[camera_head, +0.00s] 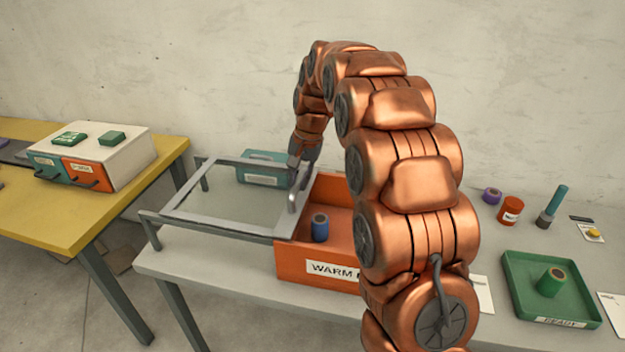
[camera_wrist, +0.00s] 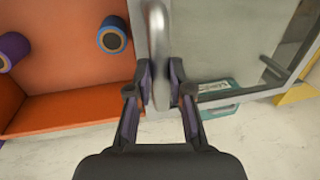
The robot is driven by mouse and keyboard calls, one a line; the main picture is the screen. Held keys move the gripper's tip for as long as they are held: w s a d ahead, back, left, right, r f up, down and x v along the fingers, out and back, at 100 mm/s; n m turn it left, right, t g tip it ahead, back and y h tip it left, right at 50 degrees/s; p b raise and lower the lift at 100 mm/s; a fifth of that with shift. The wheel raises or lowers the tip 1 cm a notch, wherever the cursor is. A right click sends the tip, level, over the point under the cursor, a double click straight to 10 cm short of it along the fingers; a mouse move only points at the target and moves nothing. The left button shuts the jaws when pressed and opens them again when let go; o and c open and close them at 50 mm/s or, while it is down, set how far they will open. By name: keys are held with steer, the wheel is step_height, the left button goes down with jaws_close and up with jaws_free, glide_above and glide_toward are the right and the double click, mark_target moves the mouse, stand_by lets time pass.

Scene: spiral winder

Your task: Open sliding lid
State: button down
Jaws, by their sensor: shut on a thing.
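The sliding lid (camera_head: 222,200) is a glass panel in a grey metal frame. It lies to the left of the orange box (camera_head: 285,262) on rails, and the box interior shows open on the right. My gripper (camera_head: 298,172) is at the lid's right edge. In the wrist view, my gripper (camera_wrist: 160,88) is shut on the lid's grey bar handle (camera_wrist: 158,50), one finger on each side. The glass (camera_wrist: 215,50) is on the right there and the orange box (camera_wrist: 60,110) on the left. A blue spool (camera_head: 320,227) stands inside the box; my arm hides the box's right part.
A teal box (camera_head: 262,160) sits behind the lid. A green tray (camera_head: 515,290) holding a green spool (camera_head: 551,282), a red jar (camera_head: 510,210) and a purple spool (camera_head: 491,195) are on the right. A yellow table (camera_head: 40,215) with a drawer unit (camera_head: 120,160) stands left.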

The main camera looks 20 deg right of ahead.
stand_by(0.3)
steer(key=c, duration=1.1)
jaws_free()
steer(key=shift+o, duration=0.2)
step_height(320, 180, up, 12)
steer(key=s+d, duration=0.1)
steer(key=d, duration=0.1)
steer(key=shift+s, duration=0.2)
steer(key=shift+s+a+f, duration=0.1)
steer(key=shift+a, duration=0.05)
steer(key=s+a+f+n+g+p, duration=0.15)
steer(key=s+a, duration=0.25)
steer(key=s, duration=0.5)
steer(key=s+a+n+p, duration=0.1)
steer(key=s+a+n, duration=0.15)
steer(key=s, duration=0.65)
steer(key=s+a+f+n+g+h+p, duration=0.1)
steer(key=s+f, duration=0.3)
steer(key=s, duration=0.7)
steer(key=s+a+f+n, duration=0.1)
steer(key=s+f, duration=0.3)
steer(key=s, duration=0.7)
steer(key=shift+s+n+g+h+p, duration=0.2)
steer(key=shift+n+g+h+p, duration=0.2)
steer(key=shift+n, duration=0.3)
